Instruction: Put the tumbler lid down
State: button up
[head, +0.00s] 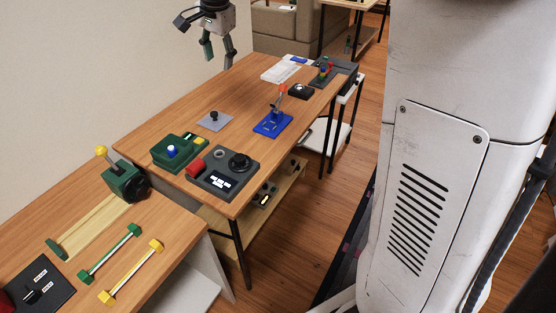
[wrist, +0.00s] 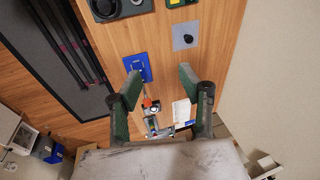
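A blue device (head: 272,124) stands on the right part of the wooden table, with a blue base plate and a raised part ending in a red-orange tip (head: 281,89). It looks like the tumbler with its lid up, but the parts are too small to be sure. In the wrist view its blue base (wrist: 137,67) and orange tip (wrist: 147,102) show near the left finger. My gripper (head: 219,57) hangs above the table's far edge, apart from the device. In the wrist view the gripper (wrist: 160,77) is open and nothing is between its fingers.
A grey plate with a black knob (head: 214,118), a green box with a blue button (head: 173,152) and a dark panel with a red button (head: 222,172) stand nearer. A small black box (head: 301,91) and white panel (head: 284,70) lie beyond. A wall borders the far side.

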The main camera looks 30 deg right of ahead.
jog(key=s+n+t, duration=0.2)
jog(key=s+n, duration=0.4)
jog(key=s, duration=1.3)
jog(key=s+f+n+t, duration=0.2)
jog(key=s+f+n, duration=0.3)
jog(key=s, duration=0.9)
notch_tip(320, 180, down, 3)
jog(key=shift+s+f, duration=0.1)
jog(key=shift+s, duration=0.25)
